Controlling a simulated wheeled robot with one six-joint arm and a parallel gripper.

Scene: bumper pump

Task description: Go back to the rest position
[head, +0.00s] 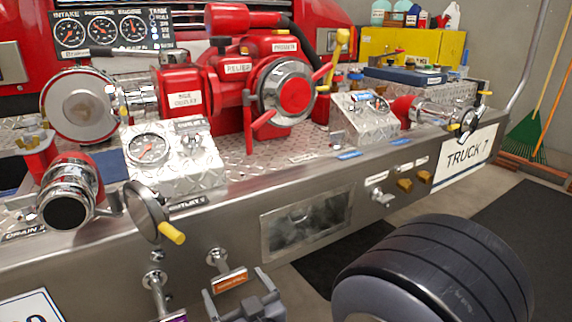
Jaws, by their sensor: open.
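My gripper (238,291) is low in the head view, at the bottom edge left of centre. The rest of the arm is mostly out of the picture.
A yellow-handled valve wheel (148,212) and a capped outlet (67,193) stick out at left. A red pump (240,85) stands on the bumper. A large black ribbed cylinder (440,270) fills the lower right. Open floor (480,188) shows at right.

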